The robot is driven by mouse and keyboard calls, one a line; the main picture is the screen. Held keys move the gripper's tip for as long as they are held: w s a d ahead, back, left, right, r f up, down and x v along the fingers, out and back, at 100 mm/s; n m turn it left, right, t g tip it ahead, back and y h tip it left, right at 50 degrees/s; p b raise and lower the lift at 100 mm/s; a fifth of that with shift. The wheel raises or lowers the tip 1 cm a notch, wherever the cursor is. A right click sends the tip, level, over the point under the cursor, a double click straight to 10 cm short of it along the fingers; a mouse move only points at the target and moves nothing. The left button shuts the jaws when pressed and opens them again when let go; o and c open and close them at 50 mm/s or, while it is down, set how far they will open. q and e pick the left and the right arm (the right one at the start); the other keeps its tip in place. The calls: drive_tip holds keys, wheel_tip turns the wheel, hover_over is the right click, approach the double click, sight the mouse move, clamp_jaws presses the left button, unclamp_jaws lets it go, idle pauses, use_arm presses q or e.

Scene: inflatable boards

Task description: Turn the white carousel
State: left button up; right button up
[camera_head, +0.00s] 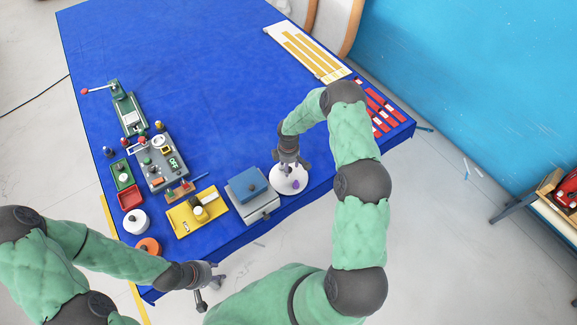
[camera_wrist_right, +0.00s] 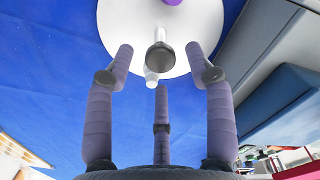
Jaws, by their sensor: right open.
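The white carousel (camera_head: 282,186) is a round white disc near the front edge of the blue table, right of the grey box. My right gripper (camera_head: 289,163) is directly over it, fingers pointing down. In the right wrist view the carousel (camera_wrist_right: 205,25) fills the top. A purple piece (camera_wrist_right: 172,1) and a dark-capped post (camera_wrist_right: 160,55) stand on it. My right gripper (camera_wrist_right: 160,68) is open, its purple fingers spread around the post with gaps visible. Whether a fingertip touches the disc is unclear. My left gripper (camera_head: 208,282) is off the table's front edge; its fingers are too small to read.
A grey box with a blue top (camera_head: 250,190) stands close left of the carousel. A yellow tray (camera_head: 190,222), a white round pot (camera_head: 136,220) and a grey control panel (camera_head: 158,168) are further left. Red strips (camera_head: 378,105) lie at the right edge. The table's far middle is clear.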

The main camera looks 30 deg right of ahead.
drive_tip(key=shift+f, duration=0.7)
drive_tip(key=shift+c, duration=0.2)
clamp_jaws()
